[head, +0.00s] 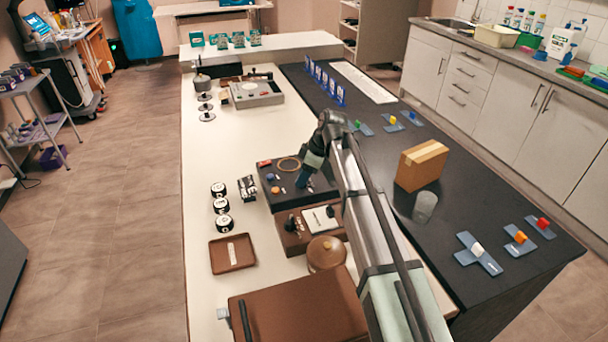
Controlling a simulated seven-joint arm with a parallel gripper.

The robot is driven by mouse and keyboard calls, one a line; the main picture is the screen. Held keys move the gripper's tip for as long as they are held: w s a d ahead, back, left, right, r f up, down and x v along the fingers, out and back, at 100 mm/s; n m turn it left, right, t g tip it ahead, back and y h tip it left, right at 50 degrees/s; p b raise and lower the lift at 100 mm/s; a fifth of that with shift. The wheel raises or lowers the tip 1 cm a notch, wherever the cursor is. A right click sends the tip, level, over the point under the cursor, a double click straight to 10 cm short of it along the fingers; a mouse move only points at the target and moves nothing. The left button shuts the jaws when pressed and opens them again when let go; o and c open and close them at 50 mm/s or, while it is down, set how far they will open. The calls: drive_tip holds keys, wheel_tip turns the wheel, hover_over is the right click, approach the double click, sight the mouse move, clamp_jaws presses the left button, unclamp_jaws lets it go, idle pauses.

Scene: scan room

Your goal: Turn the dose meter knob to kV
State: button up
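A brown box (291,242) with a pale panel (317,219) and small dark knob-like parts stands mid-table in the head view; it may be the dose meter. Its markings, including any kV label, are too small to read. My gripper (302,183) points down over a black box (283,201) just behind the brown one. It is apart from the dark knob (330,211) on the pale panel. Its fingertips are small and dark, so I cannot tell whether they are open or touch the black box.
A round brown canister (326,254) and large brown case (295,312) stand in front. A brown tray (232,254) and several black-and-white round items (221,205) lie left. A cardboard box (421,165) and clear cup (424,207) stand right. The white tabletop's left strip is largely clear.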

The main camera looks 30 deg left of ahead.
drive_tip(key=c, duration=0.7)
drive_tip(key=shift+m, duration=0.3)
drive_tip(key=m, duration=0.1)
drive_tip(key=m+t, duration=0.1)
drive_tip(key=m, duration=0.1)
drive_tip(key=shift+s+t, duration=0.2)
drive_tip(key=shift+t, duration=0.1)
drive_tip(key=shift+m+t, duration=0.7)
drive_tip(key=shift+m, duration=1.4)
drive_tip(key=o, duration=1)
